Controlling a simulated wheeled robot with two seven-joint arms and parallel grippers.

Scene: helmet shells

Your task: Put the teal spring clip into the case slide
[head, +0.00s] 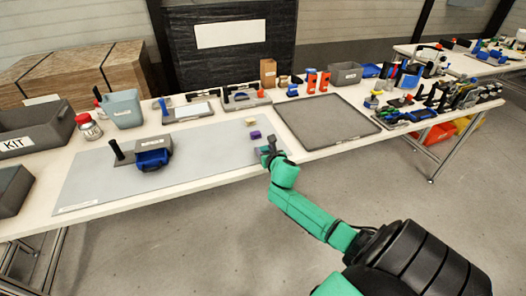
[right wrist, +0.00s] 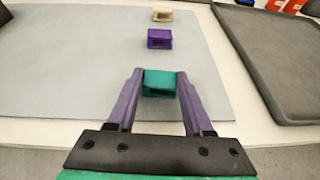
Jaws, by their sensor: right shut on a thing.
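The teal spring clip (right wrist: 159,83) sits between the two purple fingers of my right gripper (right wrist: 159,76) in the right wrist view, over the grey mat near its front edge. My right gripper (head: 267,151) is shut on it; in the head view the clip hardly stands apart from the gripper. A purple clip (right wrist: 159,39) and a cream clip (right wrist: 162,15) lie on the mat beyond it. I cannot tell for sure which thing is the case slide; a grey block with a blue part (head: 152,159) stands on the mat's left half. My left gripper is not in view.
The grey mat (head: 205,155) is largely clear between the blue part and the clips. A dark grey tray (head: 325,122) lies empty to the right. Bins, a red-capped bottle (head: 87,127) and labelled fixtures line the back. The table's front edge runs just below my right gripper.

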